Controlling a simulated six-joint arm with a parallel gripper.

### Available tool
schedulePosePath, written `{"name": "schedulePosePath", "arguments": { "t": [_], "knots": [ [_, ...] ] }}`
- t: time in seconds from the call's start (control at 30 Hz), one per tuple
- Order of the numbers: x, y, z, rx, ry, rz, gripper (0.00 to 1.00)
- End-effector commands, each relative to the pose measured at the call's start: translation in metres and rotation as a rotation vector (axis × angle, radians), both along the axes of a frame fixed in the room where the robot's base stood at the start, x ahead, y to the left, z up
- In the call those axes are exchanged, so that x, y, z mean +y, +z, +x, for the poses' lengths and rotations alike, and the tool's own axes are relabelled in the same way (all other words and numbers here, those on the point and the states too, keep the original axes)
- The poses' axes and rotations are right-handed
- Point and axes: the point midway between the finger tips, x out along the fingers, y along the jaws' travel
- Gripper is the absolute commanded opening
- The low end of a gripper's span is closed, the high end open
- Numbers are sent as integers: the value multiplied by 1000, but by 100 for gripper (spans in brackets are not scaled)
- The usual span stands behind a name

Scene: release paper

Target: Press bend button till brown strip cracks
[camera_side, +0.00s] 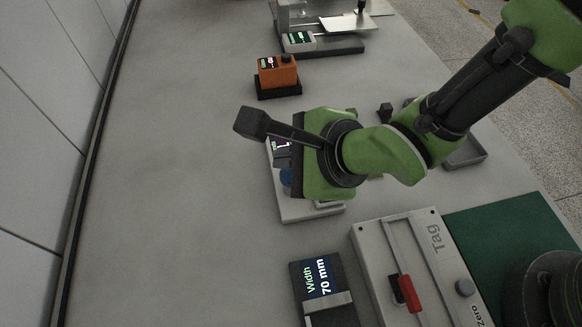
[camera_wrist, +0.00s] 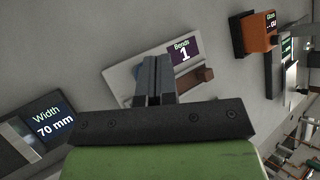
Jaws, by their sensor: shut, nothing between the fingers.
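The bend device is a pale plate (camera_wrist: 122,78) with a small screen (camera_wrist: 184,52) reading "Bends 1". In the side view its plate (camera_side: 308,212) lies under my gripper, with a blue button (camera_side: 286,177) partly showing. A brown strip (camera_wrist: 197,77) lies on the device just right of my fingers in the wrist view. It looks whole, but its left part is hidden behind the fingers. My gripper (camera_wrist: 155,62) is shut and empty, its fingers over the device; I cannot tell whether the tips touch the button. The fingers are hidden in the side view.
A "Width 70 mm" display unit (camera_side: 306,266) and a pale "Tag" panel with a red slider (camera_side: 411,293) stand in front. An orange gauge (camera_side: 278,72) and another instrument (camera_side: 337,43) stand behind. The table's left side (camera_side: 170,180) is clear.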

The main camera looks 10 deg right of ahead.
Motion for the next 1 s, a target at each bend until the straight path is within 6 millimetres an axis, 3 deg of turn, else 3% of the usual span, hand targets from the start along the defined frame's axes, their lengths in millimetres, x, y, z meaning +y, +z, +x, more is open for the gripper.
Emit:
{"name": "schedulePosePath", "arguments": {
  "t": [1.0],
  "knots": [
    [0, -9, 0, 0, 0, 0, 0]
  ]
}}
